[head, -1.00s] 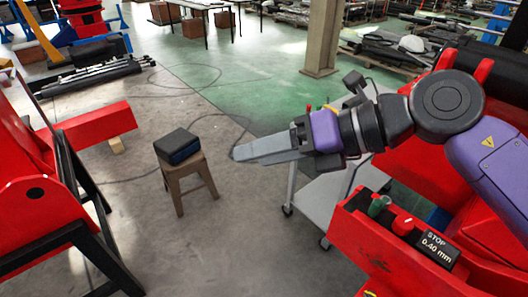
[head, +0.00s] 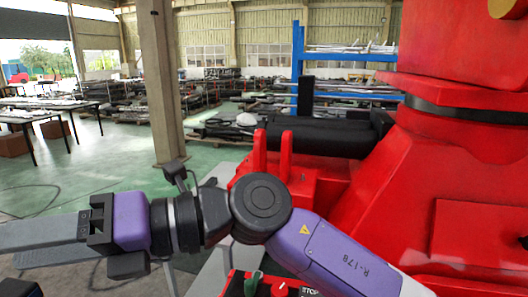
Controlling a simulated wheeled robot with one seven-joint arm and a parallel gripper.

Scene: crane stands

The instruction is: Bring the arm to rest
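My gripper (head: 38,236) reaches in from the right at the lower left of the head view. Its long grey fingers point left, and their tips are cut off by the picture edge. I see them nearly side-on, so the gap between them is not clear. No held thing shows at the visible part. My purple and black arm (head: 262,205) stretches from the lower right to the gripper, roughly level and bent at the black joint.
A big red machine (head: 455,170) fills the right side, close behind my arm. A panel with a red knob (head: 279,289) sits below the arm. A concrete pillar (head: 160,80) and tables (head: 45,108) stand farther back. Green floor (head: 110,165) is open at the left.

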